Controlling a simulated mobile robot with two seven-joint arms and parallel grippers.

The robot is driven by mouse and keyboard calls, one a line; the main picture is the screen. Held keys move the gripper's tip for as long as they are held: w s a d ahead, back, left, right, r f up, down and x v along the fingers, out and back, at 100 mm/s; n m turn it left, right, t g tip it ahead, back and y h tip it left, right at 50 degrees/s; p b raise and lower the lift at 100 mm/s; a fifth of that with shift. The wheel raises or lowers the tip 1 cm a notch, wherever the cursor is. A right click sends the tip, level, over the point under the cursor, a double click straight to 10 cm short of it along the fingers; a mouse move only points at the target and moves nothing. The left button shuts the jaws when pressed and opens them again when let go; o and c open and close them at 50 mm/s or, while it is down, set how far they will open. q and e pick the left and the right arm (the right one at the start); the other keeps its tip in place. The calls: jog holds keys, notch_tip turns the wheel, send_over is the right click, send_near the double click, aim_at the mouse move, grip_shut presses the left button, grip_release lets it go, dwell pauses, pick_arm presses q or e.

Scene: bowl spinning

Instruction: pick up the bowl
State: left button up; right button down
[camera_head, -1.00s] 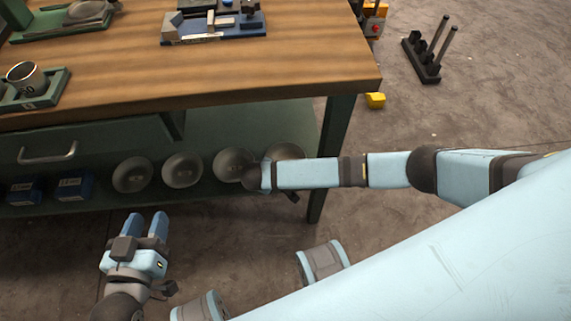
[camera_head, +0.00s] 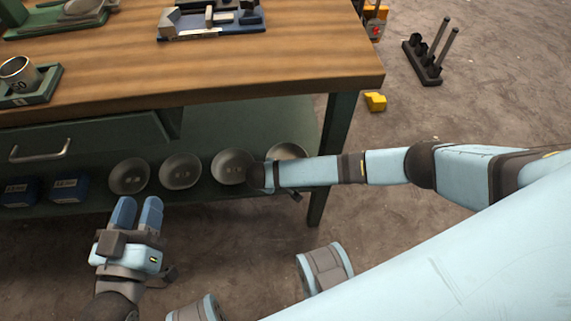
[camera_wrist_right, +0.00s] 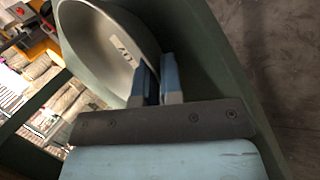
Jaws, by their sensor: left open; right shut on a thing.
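Several grey metal bowls stand in a row on the lower shelf: the left one (camera_head: 129,176), a second (camera_head: 180,171), a third (camera_head: 232,167) and a rightmost one (camera_head: 288,151) partly behind my right arm. In the right wrist view, my right gripper (camera_wrist_right: 158,80) is shut on the rim of a bowl (camera_wrist_right: 95,38) with a small label inside. The head view hides its fingers, so I cannot tell for sure which bowl this is. My left gripper (camera_head: 137,204) is open and empty, low in front of the shelf's left part.
The green lower shelf (camera_head: 262,120) sits under a wooden workbench top (camera_head: 250,75). Blue boxes (camera_head: 68,188) stand left of the bowls. A bench leg (camera_head: 333,130) stands near my right arm. A yellow block (camera_head: 375,102) and a dark rack (camera_head: 422,62) are on the floor.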

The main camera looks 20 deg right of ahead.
jog(key=shift+s, duration=0.1)
jog(key=shift+r+p, duration=0.3)
jog(key=shift+r, duration=0.15)
pick_arm(q)
jog(key=s+a+f+g+y+p, duration=0.2)
jog(key=a+f+g+y+p, duration=0.1)
jog(key=f, duration=0.5)
jog(key=a+g+p, duration=0.1)
jog(key=g+p, duration=0.1)
jog(key=p, duration=0.1)
jog(key=shift+s+a+f+y, duration=0.2)
jog(key=shift+s+f+y, duration=0.1)
jog(key=shift+s+f, duration=0.1)
pick_arm(e)
notch_tip(320, 180, up, 19)
